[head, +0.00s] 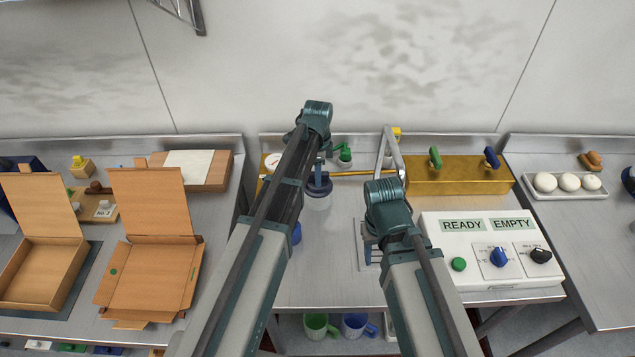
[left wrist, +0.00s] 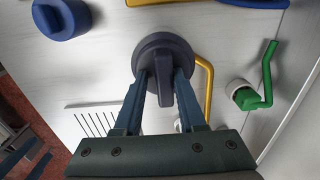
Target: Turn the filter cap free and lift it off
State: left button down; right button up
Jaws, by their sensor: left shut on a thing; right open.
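The filter cap (head: 318,188) is a dark blue-purple disc seated on a pale, clear-walled filter body (head: 317,203) at the back of the middle counter. In the left wrist view the cap (left wrist: 150,47) is round with a raised bar (left wrist: 163,70) across it. My left gripper (left wrist: 162,84) has a finger on each side of that bar and is shut on it; the gripper also shows in the head view (head: 319,177). My right gripper (head: 371,246) is open and empty, over the counter to the right of the filter; my arm partly hides its fingers.
A yellow pipe (head: 350,173) and a green-handled valve (head: 345,154) are close behind the filter. A grey tap (head: 389,150) and brass box (head: 455,180) stand to the right. A white control panel (head: 480,226) is at front right. The counter's front middle is clear.

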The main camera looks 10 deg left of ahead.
pick_arm(q)
jog(key=shift+s+d+f+n, duration=0.1)
jog(key=shift+s+f+n, duration=0.05)
jog(key=shift+n, duration=0.7)
jog(key=shift+s+d+f+n, duration=0.1)
jog(key=shift+n, duration=0.75)
jog(key=shift+n, duration=1.6)
jog(key=n, duration=0.2)
jog(key=shift+w+n, duration=0.1)
jog(key=shift+n, duration=0.3)
jog(key=shift+w+d+n, duration=0.1)
jog(key=shift+n, duration=1.7)
